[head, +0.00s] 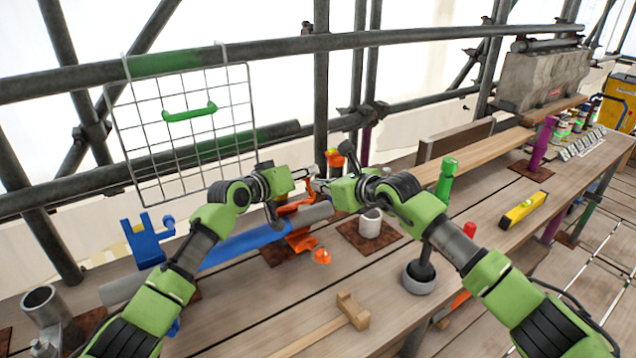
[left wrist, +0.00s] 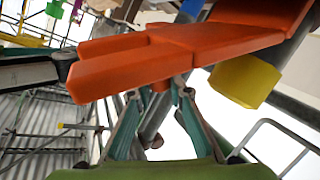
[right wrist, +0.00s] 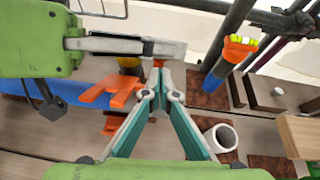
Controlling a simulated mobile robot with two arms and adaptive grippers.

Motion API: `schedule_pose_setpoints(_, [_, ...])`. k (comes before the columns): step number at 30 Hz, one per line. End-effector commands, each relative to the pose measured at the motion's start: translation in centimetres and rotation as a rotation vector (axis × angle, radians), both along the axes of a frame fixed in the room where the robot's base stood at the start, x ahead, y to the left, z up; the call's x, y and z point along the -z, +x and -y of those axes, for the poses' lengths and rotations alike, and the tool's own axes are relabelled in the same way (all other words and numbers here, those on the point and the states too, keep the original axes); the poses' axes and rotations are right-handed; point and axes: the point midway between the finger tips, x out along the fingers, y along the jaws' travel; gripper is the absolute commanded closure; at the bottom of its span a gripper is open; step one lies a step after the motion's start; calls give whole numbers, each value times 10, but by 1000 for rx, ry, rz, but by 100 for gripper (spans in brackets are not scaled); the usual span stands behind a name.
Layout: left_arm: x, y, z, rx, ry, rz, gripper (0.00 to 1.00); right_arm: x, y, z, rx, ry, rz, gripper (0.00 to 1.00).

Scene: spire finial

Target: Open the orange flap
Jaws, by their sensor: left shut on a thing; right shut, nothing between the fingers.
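The orange flap (head: 296,206) is part of an orange coupler around the grey and blue tube on the bench. It fills the top of the left wrist view (left wrist: 170,60) and shows as a forked piece in the right wrist view (right wrist: 115,90). My left gripper (head: 312,174) reaches in from the left above the coupler; its fingertips (left wrist: 160,88) are at the flap's edge, shut on it, with the contact partly hidden. My right gripper (head: 322,183) is shut and empty, its fingertips (right wrist: 157,80) just beside my left fingers.
A white cup (head: 370,224) stands on a rusty plate to the right. A mallet (head: 345,312) lies in front, and a grey bowl (head: 420,278) stands under my right arm. A blue clamp (head: 146,240) is at left. A wire grid (head: 185,150) hangs behind. A yellow level (head: 523,210) lies at right.

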Motion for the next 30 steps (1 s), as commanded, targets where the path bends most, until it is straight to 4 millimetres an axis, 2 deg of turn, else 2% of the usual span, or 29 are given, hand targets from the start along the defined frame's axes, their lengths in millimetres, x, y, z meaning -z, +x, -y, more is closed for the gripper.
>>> schedule_pose_setpoints(29, [2, -2, 4, 7, 1, -4, 100, -13, 17, -15, 0, 6, 8, 100])
schedule_pose_setpoints(30, [2, -2, 4, 8, 1, -4, 77, -13, 17, -15, 0, 6, 8, 100])
